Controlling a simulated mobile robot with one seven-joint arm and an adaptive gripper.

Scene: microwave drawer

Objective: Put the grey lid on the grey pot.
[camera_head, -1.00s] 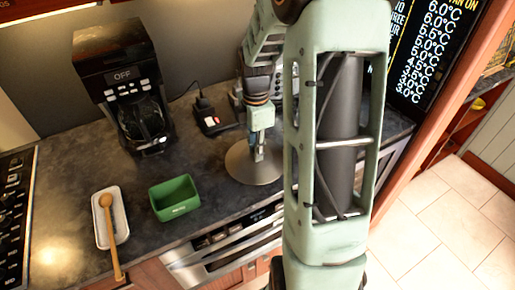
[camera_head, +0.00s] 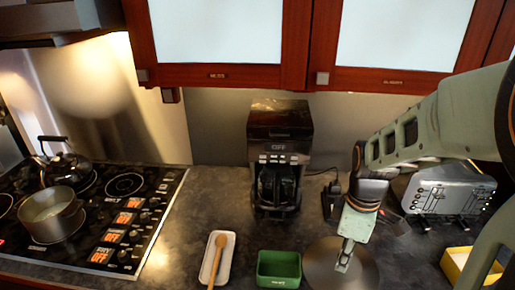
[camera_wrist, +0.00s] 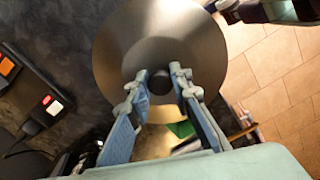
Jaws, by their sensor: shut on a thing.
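The grey lid (camera_head: 362,273) is a round metal disc at the bottom right of the head view, and it fills the upper middle of the wrist view (camera_wrist: 150,35). My gripper (camera_head: 343,262) is shut on the lid's dark knob (camera_wrist: 160,87), with one blue finger on each side in the wrist view. The lid looks roughly level over the counter; its height above it is hard to tell. The grey pot (camera_head: 50,218) stands without a cover on the stove at the far left, well away from my gripper.
A black kettle (camera_head: 62,163) stands behind the pot. Between lid and stove are a green box (camera_head: 279,270), a white tray with a wooden spoon (camera_head: 216,262) and a coffee maker (camera_head: 279,150). A toaster (camera_head: 448,190) and yellow box (camera_head: 458,262) are right. Cabinets (camera_head: 225,77) hang above.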

